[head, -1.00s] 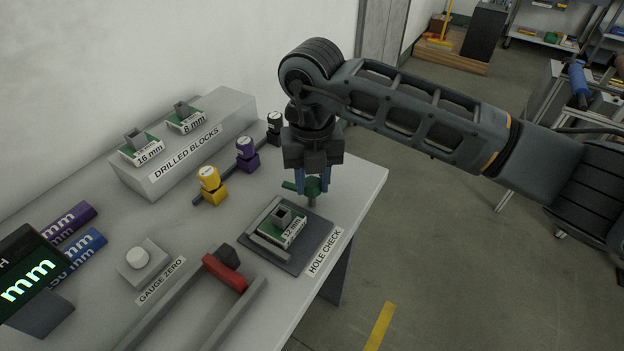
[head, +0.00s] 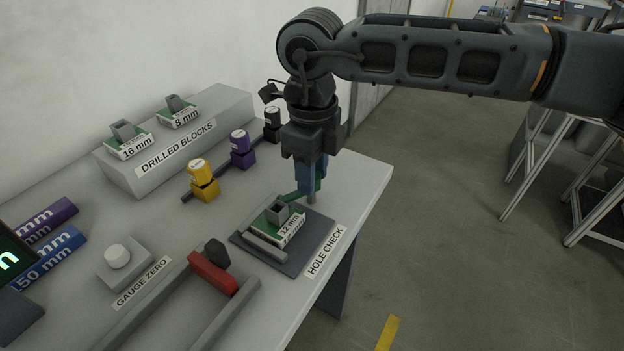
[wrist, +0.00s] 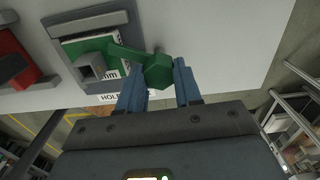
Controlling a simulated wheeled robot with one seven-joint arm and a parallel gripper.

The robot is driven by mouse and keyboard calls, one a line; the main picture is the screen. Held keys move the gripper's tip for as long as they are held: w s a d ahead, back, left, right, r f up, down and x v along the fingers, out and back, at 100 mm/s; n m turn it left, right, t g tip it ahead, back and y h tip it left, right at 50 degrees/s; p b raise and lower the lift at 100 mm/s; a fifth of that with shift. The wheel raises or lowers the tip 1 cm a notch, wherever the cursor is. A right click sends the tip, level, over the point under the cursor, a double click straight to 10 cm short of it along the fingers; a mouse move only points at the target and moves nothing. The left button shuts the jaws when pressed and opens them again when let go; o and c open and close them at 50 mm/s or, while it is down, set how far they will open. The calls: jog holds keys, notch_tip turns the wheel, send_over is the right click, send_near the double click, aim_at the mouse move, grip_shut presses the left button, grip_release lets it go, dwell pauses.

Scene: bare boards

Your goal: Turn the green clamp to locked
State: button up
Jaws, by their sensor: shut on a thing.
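The green clamp (wrist: 158,71) stands on a post at the back corner of the hole-check plate (head: 315,256). Its arm reaches left, with its end over or beside the 12 mm block (head: 291,233); I cannot tell whether it touches the block. The clamp also shows in the head view (head: 288,196), partly hidden by the fingers. My gripper (head: 309,187) points down with its blue fingers on both sides of the clamp's hub, shut on it. In the wrist view my gripper (wrist: 160,84) has the green hub between the fingertips.
Yellow (head: 203,182), purple (head: 241,150) and black (head: 272,124) plugs stand in a row behind. Drilled blocks sit on a raised ledge (head: 165,160). The table's right edge is close to the plate.

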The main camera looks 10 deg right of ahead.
jog(key=n+b, duration=0.2)
jog(key=n, duration=0.3)
jog(key=shift+b, duration=0.4)
jog(key=shift+n, duration=0.3)
jog(key=o, duration=1)
jog(key=shift+o, duration=0.2)
jog(key=shift+r, duration=0.1)
notch_tip(320, 180, up, 8)
jog(key=shift+f, duration=0.2)
